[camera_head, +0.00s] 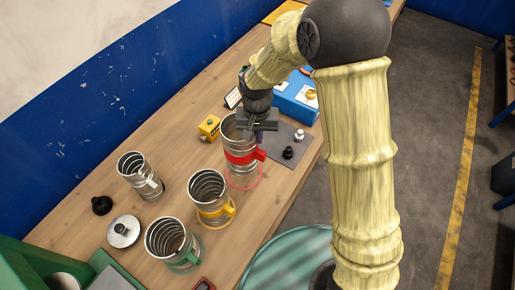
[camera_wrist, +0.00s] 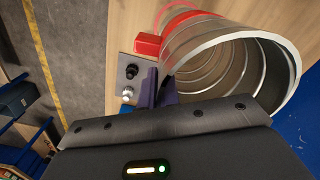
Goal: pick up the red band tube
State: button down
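The red band tube (camera_head: 240,157) is a ribbed metal cylinder with a red band and a red side block. It is roughly upright, and its lower end appears a little above the red ring (camera_head: 243,186) on the table. In the wrist view the tube (camera_wrist: 228,62) shows its open mouth, with the red block (camera_wrist: 148,45) at its left. My gripper (camera_head: 256,132) is at the rim. Its purple fingers (camera_wrist: 158,88) appear shut on the tube wall at the near left of the mouth. The exact contact is partly hidden.
The yellow-band tube (camera_head: 208,192), green-band tube (camera_head: 170,240) and white-band tube (camera_head: 138,175) stand to the left and front on the wooden table (camera_head: 110,222). A grey plate (camera_head: 282,137) with knobs, a blue box (camera_head: 296,98) and a yellow box (camera_head: 210,128) are close by.

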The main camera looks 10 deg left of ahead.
notch_tip(320, 180, up, 9)
jog(key=shift+r+b, duration=0.2)
jog(key=shift+b, duration=0.65)
jog(key=shift+d+f, duration=0.1)
